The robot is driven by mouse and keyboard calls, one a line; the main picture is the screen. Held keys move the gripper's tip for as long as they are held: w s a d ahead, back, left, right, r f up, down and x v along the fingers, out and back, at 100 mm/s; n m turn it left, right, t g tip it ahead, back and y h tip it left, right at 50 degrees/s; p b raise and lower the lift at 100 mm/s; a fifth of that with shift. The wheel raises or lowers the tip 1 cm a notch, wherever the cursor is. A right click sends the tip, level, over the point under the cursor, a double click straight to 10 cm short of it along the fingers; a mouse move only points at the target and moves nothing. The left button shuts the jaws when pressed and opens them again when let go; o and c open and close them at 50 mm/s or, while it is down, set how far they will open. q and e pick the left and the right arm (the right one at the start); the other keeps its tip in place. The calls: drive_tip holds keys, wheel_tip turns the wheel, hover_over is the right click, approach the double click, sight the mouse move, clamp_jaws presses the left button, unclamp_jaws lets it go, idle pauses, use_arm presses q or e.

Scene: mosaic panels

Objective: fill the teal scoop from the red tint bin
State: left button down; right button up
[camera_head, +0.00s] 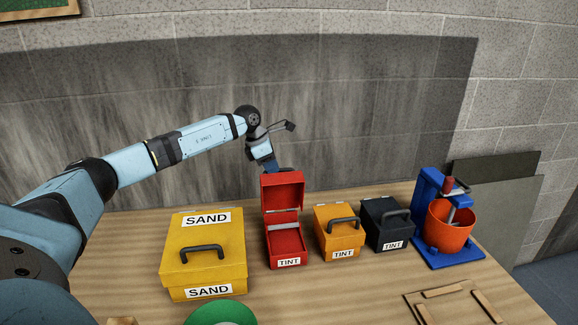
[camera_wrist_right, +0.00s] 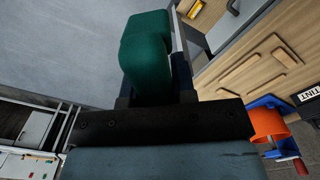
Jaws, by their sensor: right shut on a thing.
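The red tint bin (camera_head: 285,246) stands on the table with its lid (camera_head: 283,193) raised, showing the open top. My left gripper (camera_head: 273,167) is just behind the top edge of that lid. Its fingertips are mostly hidden, so I cannot tell whether they are open or touch the lid. In the right wrist view my right gripper (camera_wrist_right: 154,92) is shut on the teal scoop (camera_wrist_right: 147,50), seen as a dark teal rounded block. I cannot see whether the scoop holds anything. My right gripper is outside the head view.
A yellow sand box (camera_head: 204,262) stands left of the red bin. An orange tint bin (camera_head: 337,238) and a black tint bin (camera_head: 386,225) stand right of it, both closed. Further right is a blue mixer (camera_head: 427,189) with an orange bucket (camera_head: 449,226). A wooden frame (camera_head: 456,301) lies in front.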

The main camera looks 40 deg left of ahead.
use_arm(q)
drive_tip(key=shift+w, duration=0.1)
use_arm(e)
drive_tip(key=shift+r, duration=0.1)
use_arm(q)
drive_tip(key=shift+g+h, duration=0.7)
drive_tip(key=shift+h, duration=0.2)
drive_tip(key=w+a, duration=0.1)
drive_tip(key=w+a+f+b, duration=0.1)
drive_tip(key=w+a, duration=0.1)
drive_tip(key=shift+a+f, duration=0.15)
drive_tip(key=shift+a, duration=0.15)
use_arm(e)
drive_tip(key=shift+w+a+f, duration=0.15)
drive_tip(key=shift+f, duration=0.2)
drive_tip(key=shift+w+a+f, duration=0.1)
drive_tip(key=shift+f, duration=0.25)
use_arm(q)
drive_tip(key=c, duration=1.1)
unclamp_jaws()
drive_tip(key=shift+a+f, duration=0.1)
use_arm(e)
drive_tip(key=shift+a, duration=0.1)
